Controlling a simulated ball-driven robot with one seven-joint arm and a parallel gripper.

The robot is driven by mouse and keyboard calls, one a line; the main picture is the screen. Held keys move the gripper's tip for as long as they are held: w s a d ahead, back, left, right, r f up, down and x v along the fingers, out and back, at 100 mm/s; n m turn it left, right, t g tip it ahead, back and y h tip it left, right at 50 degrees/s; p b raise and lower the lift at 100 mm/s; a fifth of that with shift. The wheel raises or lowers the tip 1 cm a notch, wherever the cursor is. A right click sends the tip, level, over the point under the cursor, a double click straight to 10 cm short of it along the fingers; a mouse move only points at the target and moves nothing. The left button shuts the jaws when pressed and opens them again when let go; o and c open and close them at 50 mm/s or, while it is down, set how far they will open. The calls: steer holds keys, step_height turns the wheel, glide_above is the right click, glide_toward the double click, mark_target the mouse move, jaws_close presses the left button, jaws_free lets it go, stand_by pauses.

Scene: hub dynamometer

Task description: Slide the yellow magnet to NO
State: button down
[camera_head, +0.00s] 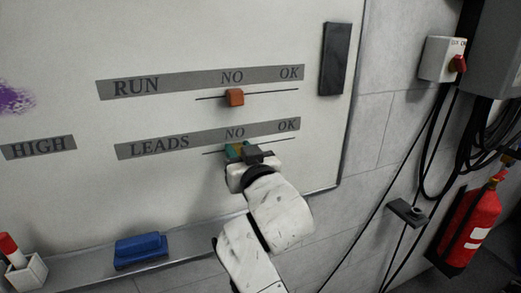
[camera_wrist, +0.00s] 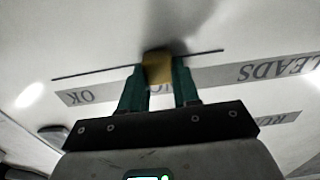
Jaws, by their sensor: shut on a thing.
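The yellow magnet (camera_wrist: 157,66) sits on the thin black line of the LEADS row in the wrist view, between my two green fingers. In the head view only a small bit of the yellow magnet (camera_head: 238,148) shows, just under the word NO of the LEADS strip (camera_head: 160,144). My gripper (camera_wrist: 159,80) is shut on the magnet and hides part of the label in the wrist view. In the head view my gripper (camera_head: 240,151) reaches up to the whiteboard (camera_head: 200,40) from below.
An orange magnet (camera_head: 235,97) sits on the RUN row's line, under its NO. A dark bar (camera_head: 335,58) is on the board's right. A blue eraser (camera_head: 140,250) and a marker holder (camera_head: 24,272) stand on the ledge. A fire extinguisher (camera_head: 470,228) hangs at right.

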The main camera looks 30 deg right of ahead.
steer(key=shift+w+a, duration=0.1)
steer(key=shift+a, duration=0.15)
steer(key=c, duration=0.8)
jaws_free()
steer(key=shift+a, duration=0.1)
steer(key=s+a+b, duration=0.2)
steer(key=s, duration=0.8)
steer(key=shift+s, duration=0.35)
